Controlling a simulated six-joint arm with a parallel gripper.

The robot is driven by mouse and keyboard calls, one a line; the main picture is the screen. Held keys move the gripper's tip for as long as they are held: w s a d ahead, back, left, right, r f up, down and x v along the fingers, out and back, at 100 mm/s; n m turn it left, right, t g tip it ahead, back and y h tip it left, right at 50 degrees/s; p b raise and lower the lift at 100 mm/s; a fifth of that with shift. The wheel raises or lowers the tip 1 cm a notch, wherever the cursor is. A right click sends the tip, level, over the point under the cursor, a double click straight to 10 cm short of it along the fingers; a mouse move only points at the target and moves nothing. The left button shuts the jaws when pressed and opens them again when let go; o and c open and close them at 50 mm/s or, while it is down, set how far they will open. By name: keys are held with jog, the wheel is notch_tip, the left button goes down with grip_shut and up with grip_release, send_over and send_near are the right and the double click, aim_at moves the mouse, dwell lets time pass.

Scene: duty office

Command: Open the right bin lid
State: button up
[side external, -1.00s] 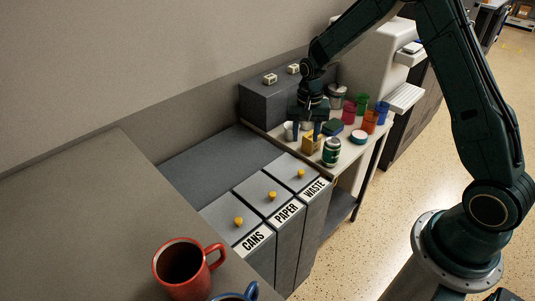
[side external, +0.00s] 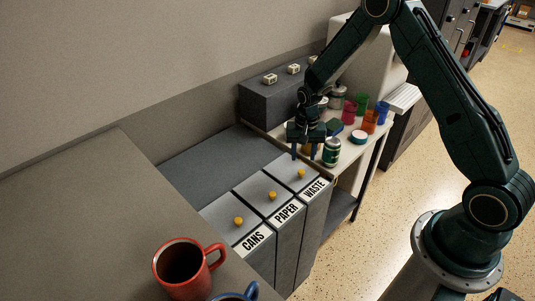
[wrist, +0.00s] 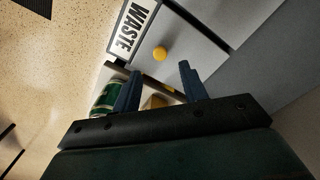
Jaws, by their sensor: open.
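Three grey bins stand in a row with closed lids. The right bin is marked WASTE, and its grey lid (side external: 292,168) has a yellow knob (side external: 301,174) on top. The same knob shows in the wrist view (wrist: 160,53), ahead of and between the fingers, apart from them. My gripper (side external: 302,155) is open and empty, pointing down just above the far edge of the WASTE lid. In the wrist view my gripper (wrist: 160,82) shows its two blue fingers spread apart.
The PAPER bin (side external: 267,191) and CANS bin (side external: 233,216) are to the left. A green can (side external: 331,152) stands close to my gripper on the side table, with coloured cups (side external: 369,122) behind. A red mug (side external: 181,267) is on the near counter.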

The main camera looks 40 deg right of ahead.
aim_at(301, 171)
jog(key=shift+f, duration=3.2)
grip_shut()
